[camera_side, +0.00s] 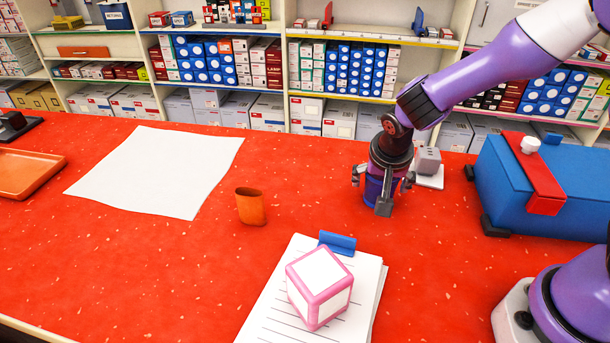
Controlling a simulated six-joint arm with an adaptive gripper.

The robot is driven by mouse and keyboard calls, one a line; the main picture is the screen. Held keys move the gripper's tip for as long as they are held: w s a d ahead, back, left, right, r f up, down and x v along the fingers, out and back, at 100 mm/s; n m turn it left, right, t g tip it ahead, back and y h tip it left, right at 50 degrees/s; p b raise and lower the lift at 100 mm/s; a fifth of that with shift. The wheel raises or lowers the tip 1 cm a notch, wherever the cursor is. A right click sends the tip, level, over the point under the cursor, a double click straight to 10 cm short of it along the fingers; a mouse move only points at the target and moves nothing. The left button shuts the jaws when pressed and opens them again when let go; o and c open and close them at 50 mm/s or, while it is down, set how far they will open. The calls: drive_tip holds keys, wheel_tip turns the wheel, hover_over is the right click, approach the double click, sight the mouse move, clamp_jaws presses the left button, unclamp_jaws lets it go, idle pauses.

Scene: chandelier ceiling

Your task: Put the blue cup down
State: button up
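The blue cup (372,191) is upright under my gripper (380,190), at the right of the red counter's middle. The fingers of my gripper reach down around the cup, one in front of it and others at its sides. The front finger covers part of the cup, and the gripper body hides its top. I cannot tell whether the fingers press on the cup or stand slightly off it. The cup's base is at or very near the counter top; a small gap cannot be ruled out.
An orange cup (251,207) stands left of my gripper, near a white sheet (160,170). A pink-edged cube (320,287) sits on a clipboard (262,312) in front. A grey device (428,161) is close behind right. A blue box (548,185) stands right; an orange tray (28,173) left.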

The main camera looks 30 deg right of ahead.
idle(0.3)
drive_tip(key=v, duration=1.2)
drive_tip(key=s+d+r+n+t+y, duration=0.2)
drive_tip(key=s+d+r+n+y, duration=0.1)
drive_tip(key=s+n, duration=0.6)
drive_tip(key=shift+s+r, duration=0.7)
drive_tip(key=shift+r, duration=0.1)
drive_tip(key=shift+d, duration=0.15)
